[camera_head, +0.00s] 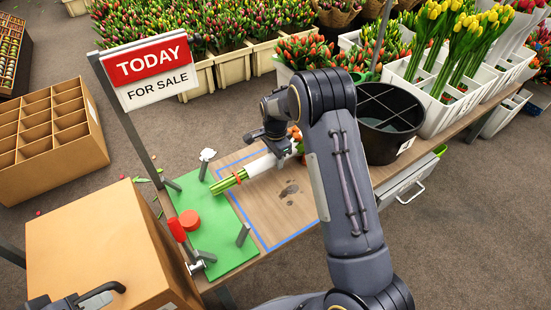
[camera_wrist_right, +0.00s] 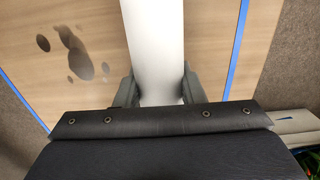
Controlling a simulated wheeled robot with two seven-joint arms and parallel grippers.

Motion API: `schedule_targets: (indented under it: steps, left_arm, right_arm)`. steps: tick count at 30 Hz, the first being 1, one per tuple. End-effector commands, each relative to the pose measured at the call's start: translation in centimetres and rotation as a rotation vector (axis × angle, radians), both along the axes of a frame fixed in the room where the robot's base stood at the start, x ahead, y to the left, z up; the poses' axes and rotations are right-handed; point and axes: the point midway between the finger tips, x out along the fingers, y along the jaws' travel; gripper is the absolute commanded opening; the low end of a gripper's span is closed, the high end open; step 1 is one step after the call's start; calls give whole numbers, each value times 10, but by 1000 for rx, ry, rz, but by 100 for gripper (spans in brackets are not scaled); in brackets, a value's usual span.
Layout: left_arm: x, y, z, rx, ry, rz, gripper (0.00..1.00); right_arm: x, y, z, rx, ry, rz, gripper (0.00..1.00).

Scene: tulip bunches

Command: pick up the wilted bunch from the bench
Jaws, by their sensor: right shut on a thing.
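A bunch in a white wrap (camera_head: 262,165) lies across the bench (camera_head: 268,222), green stems toward the lower left and some orange heads at its upper right. In the right wrist view the white wrap (camera_wrist_right: 157,40) runs between the two fingers of my right gripper (camera_wrist_right: 158,92). My right gripper also shows in the head view (camera_head: 275,142), shut on the bunch near its upper end. My right arm hides part of the bench. Whether the bunch is lifted or how wilted its heads are is unclear. A dark part of my left gripper (camera_head: 75,302) shows at the bottom left, jaws unclear.
A green mat (camera_head: 215,232) with grey posts and a red round piece (camera_head: 190,220) lies left of the bunch. A sign (camera_head: 150,70) stands behind it. A black bucket (camera_head: 390,120) stands right of my gripper. A cardboard box (camera_head: 100,245) is front left.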

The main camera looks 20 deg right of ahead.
Motion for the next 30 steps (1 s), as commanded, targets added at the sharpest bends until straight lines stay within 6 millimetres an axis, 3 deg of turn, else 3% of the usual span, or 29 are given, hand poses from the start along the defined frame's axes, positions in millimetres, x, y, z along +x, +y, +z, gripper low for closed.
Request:
schedule_targets:
  steps: [5,14,21,30]
  left_arm:
    - [0,0,16,0,0,0,36]
    - [0,0,38,0,0,0,36]
    - [0,0,48,0,0,0,36]
    - [0,0,55,0,0,0,36]
  right_arm:
    - [0,0,32,0,-4,-1,4]
    - [-53,-5,92,3,-5,0,4]
    - [-105,-11,111,1,-3,-1,4]
    - [-136,-14,122,0,-2,0,4]
